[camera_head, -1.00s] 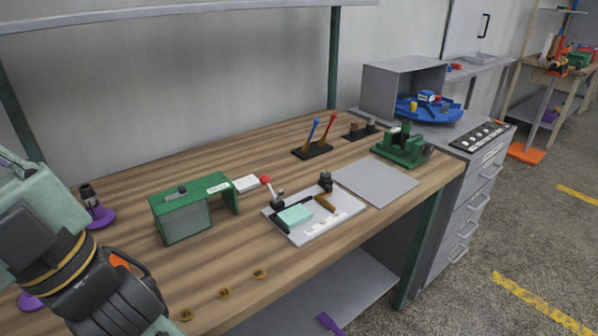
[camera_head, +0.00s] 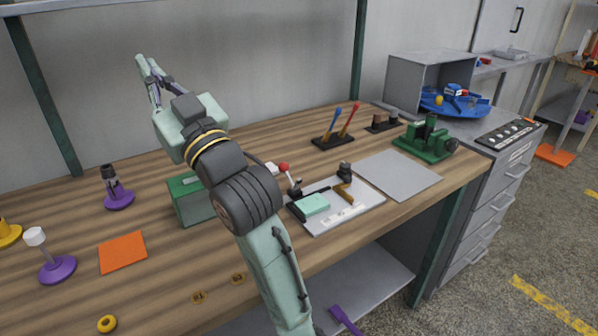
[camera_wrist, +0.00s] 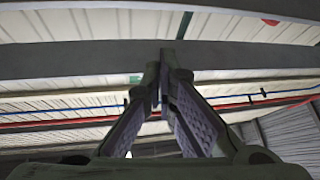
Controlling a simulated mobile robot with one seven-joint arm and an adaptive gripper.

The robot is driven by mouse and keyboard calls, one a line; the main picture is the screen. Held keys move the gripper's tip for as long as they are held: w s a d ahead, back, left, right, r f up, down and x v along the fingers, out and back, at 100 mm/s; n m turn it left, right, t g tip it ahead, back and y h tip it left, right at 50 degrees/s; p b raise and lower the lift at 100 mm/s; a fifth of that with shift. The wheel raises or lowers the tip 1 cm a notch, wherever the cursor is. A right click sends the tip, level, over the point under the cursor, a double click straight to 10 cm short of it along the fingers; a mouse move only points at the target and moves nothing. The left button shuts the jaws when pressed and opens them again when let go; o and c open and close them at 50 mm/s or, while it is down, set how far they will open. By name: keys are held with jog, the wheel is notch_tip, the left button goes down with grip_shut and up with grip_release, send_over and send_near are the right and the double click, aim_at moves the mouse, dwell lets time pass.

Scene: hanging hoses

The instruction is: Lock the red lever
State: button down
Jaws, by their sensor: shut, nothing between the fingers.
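A red lever (camera_head: 349,121) stands beside a blue lever (camera_head: 328,122) on a black base (camera_head: 333,141) at the back of the workbench. Both are long handles; the red one leans to the right. A second, shorter lever with a red ball knob (camera_head: 284,168) stands at the left edge of a light tray. My gripper (camera_head: 141,62) is raised high above the bench at the left, pointing up, far from both levers. It is shut and empty. In the wrist view its fingertips (camera_wrist: 163,62) meet, with only ceiling beyond; no lever shows there.
My arm partly hides the green box (camera_head: 190,200). The tray (camera_head: 350,212) holds a mint block (camera_head: 312,204) and a brown handle (camera_head: 343,191). A grey plate (camera_head: 397,175) and green vise (camera_head: 427,140) lie to the right. An orange square (camera_head: 123,252) and purple-based stands (camera_head: 57,269) are at the left.

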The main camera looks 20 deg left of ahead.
jog(key=w+d+f+m+h, duration=0.3)
jog(key=w+d+f+h, duration=0.35)
jog(key=w+f, duration=0.35)
jog(key=m+g+h+b, duration=0.1)
jog(key=m+g+h, duration=0.1)
jog(key=h, duration=0.4)
send_over(300, 180)
jog(key=s+d, duration=0.3)
jog(key=d, duration=0.1)
notch_tip(300, 180, down, 9)
jog(key=shift+s+y, duration=0.1)
jog(key=shift+y, duration=0.25)
jog(key=p+x, duration=0.1)
jog(key=x, duration=0.9)
jog(key=shift+r+p, duration=0.15)
jog(key=shift+p, duration=0.25)
jog(key=shift+s+d+f+p, duration=0.2)
jog(key=shift+s+d+f, duration=0.2)
jog(key=shift+d, duration=0.2)
jog(key=shift+s+d+f+p, duration=0.15)
jog(key=shift+s+d+f, duration=0.25)
jog(key=shift+d, duration=0.25)
jog(key=shift+s+d+f, duration=0.15)
jog(key=shift+s+d, duration=0.05)
jog(key=shift+s, duration=0.1)
jog(key=shift+d+f+b, duration=0.1)
jog(key=shift+f+b, duration=0.05)
jog(key=shift+b, duration=0.2)
